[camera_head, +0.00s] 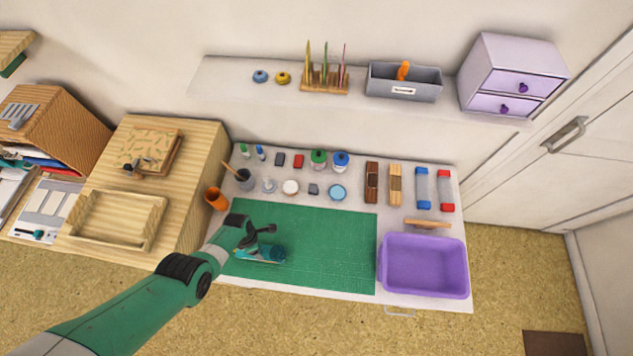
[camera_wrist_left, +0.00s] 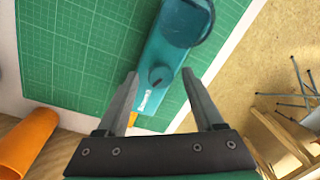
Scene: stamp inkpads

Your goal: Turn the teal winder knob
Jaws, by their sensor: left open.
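A teal device (camera_head: 274,254) lies on the green cutting mat (camera_head: 330,240), near its front left corner. In the left wrist view its long teal body (camera_wrist_left: 178,38) has a round, dark-rimmed part at the far end and pale lettering at the near end. A small dark teal knob (camera_wrist_left: 159,77) stands on its top. My left gripper (camera_head: 262,237) is above the device; in the left wrist view the open gripper (camera_wrist_left: 160,73) has one finger on each side of the knob, with visible gaps. My right gripper is in neither view.
A purple bin (camera_head: 425,288) stands right of the mat. An orange cup (camera_head: 216,198) stands to its left, beside a wooden cabinet (camera_head: 195,170). Bottles, pads and stamps line the table behind the mat. The middle of the mat is clear.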

